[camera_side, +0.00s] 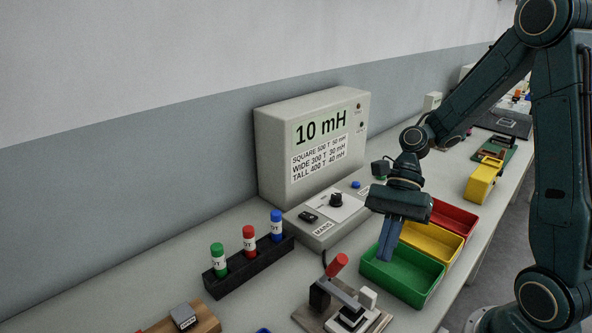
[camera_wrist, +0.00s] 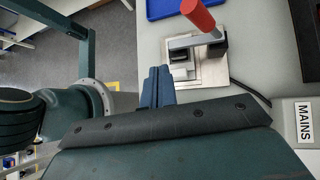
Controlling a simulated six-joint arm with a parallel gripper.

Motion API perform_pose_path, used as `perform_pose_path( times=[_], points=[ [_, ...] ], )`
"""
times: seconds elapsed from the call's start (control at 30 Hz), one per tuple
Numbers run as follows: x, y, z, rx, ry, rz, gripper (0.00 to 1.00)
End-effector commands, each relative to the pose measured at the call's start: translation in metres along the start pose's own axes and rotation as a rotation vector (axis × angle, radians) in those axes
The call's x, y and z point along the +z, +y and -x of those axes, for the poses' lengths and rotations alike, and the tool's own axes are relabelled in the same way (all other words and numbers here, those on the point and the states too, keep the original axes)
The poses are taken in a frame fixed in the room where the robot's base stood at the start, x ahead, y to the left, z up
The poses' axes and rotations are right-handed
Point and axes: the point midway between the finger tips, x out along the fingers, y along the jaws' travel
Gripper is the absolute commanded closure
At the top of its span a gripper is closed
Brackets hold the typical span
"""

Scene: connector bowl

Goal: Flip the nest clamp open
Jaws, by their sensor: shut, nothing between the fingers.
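The nest clamp (camera_side: 337,266) has a red handle and stands on a small base plate (camera_side: 315,314) at the bottom centre of the side view. Its handle tilts up and its grey bar reaches down toward the pale nest block (camera_side: 366,297). In the wrist view the clamp (camera_wrist: 198,15) is at the top, its handle pointing up and left. My gripper (camera_side: 386,254) is shut and empty, pointing down in front of the green bin, right of and above the clamp. In the wrist view its blue fingers (camera_wrist: 158,75) lie together, apart from the clamp.
Green (camera_side: 405,277), yellow (camera_side: 432,240) and red (camera_side: 455,217) bins stand right of the clamp. A black rack (camera_side: 250,264) with green, red and blue capped tubes is to the left. A control box (camera_side: 323,219) and display (camera_side: 312,145) stand behind. A cable runs by the clamp.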

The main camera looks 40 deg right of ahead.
Motion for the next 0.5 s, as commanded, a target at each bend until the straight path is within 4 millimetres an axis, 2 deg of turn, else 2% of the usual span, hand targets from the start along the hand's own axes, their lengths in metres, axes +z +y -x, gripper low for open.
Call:
perform_pose_path(
  times=[0.5],
  points=[
    [0.025,0.023,0.027,-0.059,0.419,0.627,1.00]
  ],
)
